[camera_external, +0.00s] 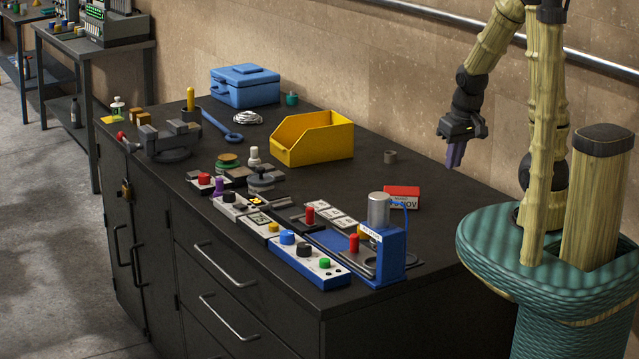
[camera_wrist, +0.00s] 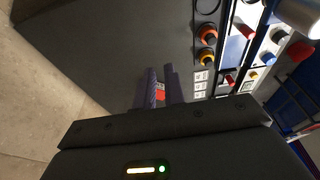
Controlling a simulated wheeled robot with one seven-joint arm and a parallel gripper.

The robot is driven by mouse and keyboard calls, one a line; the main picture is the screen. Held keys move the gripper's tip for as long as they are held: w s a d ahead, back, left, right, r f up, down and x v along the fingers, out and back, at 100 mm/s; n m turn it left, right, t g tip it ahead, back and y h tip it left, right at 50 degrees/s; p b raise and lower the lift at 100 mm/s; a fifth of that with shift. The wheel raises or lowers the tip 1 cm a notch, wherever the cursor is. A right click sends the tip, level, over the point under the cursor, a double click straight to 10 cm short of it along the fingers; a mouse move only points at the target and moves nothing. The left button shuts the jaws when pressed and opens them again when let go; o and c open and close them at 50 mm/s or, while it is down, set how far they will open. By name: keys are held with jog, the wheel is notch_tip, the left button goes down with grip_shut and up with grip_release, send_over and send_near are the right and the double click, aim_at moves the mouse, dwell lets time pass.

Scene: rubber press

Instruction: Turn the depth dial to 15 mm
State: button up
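A white and blue control box (camera_external: 305,262) sits at the table's front edge, with a blue knob (camera_external: 287,237), a black knob (camera_external: 304,249) and a green button (camera_external: 324,263). I cannot read any scale, so I cannot tell which knob is the depth dial or its setting. My gripper (camera_external: 455,155) hangs in the air to the right of the controls, well above the table and touching nothing. Its purple fingers (camera_wrist: 160,88) are slightly apart and empty, with a red patch showing between them in the wrist view.
A press with a silver cylinder (camera_external: 379,210) on a blue stand (camera_external: 392,255) stands right of the control box. A red and white calendar block (camera_external: 402,196) lies behind it. A yellow bin (camera_external: 315,140) and a blue toolbox (camera_external: 245,87) are farther back.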

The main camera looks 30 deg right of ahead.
jog(key=o, duration=0.3)
jog(key=shift+w+a+n, duration=0.25)
jog(key=shift+w+n, duration=0.05)
jog(key=o, duration=0.5)
jog(key=w+a+n+b, duration=0.1)
jog(key=w+a+n, duration=0.4)
jog(key=a+n, duration=0.1)
jog(key=shift+f+n+g, duration=0.3)
jog(key=shift+f+n, duration=0.05)
jog(key=shift+n, duration=0.05)
jog(key=n+g+b, duration=0.2)
jog(key=n+b, duration=0.2)
jog(key=n, duration=1.8)
send_over(304, 244)
jog(key=shift+s+d+r+y, duration=0.3)
jog(key=shift+s+d, duration=0.1)
jog(key=shift+s, duration=0.05)
jog(key=f, duration=0.5)
jog(key=f+p, duration=0.1)
jog(key=f, duration=1.1)
jog(key=shift+w+a+f+p, duration=0.25)
jog(key=shift+w+a+p, duration=0.05)
jog(key=shift+a, duration=0.1)
